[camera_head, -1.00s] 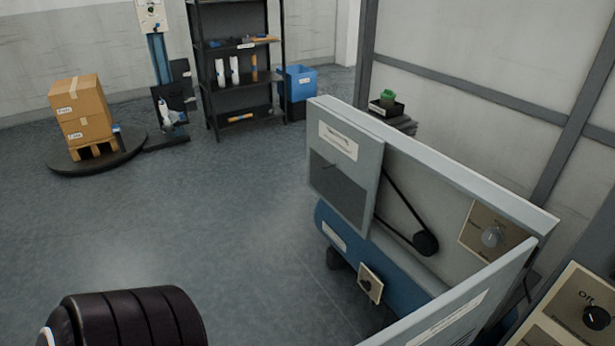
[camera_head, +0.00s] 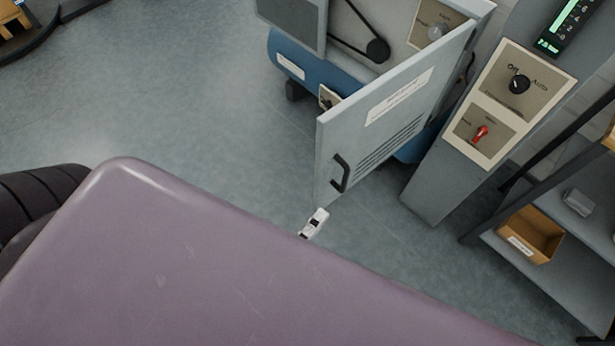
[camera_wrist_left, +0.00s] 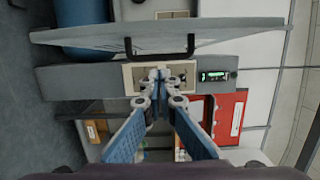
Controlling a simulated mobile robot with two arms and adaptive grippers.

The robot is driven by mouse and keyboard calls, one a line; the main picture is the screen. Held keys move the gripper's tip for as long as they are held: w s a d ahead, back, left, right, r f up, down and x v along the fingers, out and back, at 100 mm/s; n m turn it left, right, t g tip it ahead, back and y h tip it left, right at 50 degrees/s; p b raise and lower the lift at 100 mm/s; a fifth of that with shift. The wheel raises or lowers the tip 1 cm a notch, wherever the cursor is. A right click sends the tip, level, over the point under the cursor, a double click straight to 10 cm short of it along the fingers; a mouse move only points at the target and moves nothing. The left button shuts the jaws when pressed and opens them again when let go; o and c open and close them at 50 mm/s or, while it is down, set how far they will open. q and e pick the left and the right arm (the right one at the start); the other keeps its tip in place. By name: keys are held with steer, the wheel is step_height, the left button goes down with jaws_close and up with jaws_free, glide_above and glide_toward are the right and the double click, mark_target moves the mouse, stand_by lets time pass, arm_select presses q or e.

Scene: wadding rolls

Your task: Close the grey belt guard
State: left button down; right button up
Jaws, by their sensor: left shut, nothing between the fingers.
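The grey belt guard (camera_head: 392,112) is a hinged door with a white label, louvre slots and a black handle (camera_head: 340,173). It stands swung open, and the belt and pulley (camera_head: 377,49) behind it are exposed. In the left wrist view the guard (camera_wrist_left: 215,33) runs across the top, with its handle (camera_wrist_left: 160,56) near the middle. A small white part of my left gripper (camera_head: 314,222) shows just below the handle; my arm hides the rest. In the left wrist view my left gripper (camera_wrist_left: 159,76) is shut and empty, its tips near the handle; contact cannot be told. My right gripper is not in view.
A grey control post with a black selector knob (camera_head: 517,84) and a red switch (camera_head: 480,133) stands right of the guard. A shelf with a brown bin (camera_head: 530,236) is farther right. Clear floor (camera_head: 180,100) lies to the left.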

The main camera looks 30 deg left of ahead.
mark_target(318, 190)
arm_select(q)
steer(key=w, duration=0.2)
steer(key=w+d, duration=0.1)
steer(key=w, duration=0.2)
steer(key=shift+w+r+p, duration=0.1)
steer(key=shift+w+p, duration=0.1)
steer(key=shift+p, duration=0.15)
steer(key=a, duration=0.1)
steer(key=w+a, duration=0.1)
steer(key=a, duration=0.1)
steer(key=shift+w+a+p, duration=0.2)
steer(key=shift+a+p, duration=0.1)
steer(key=shift+a, duration=0.15)
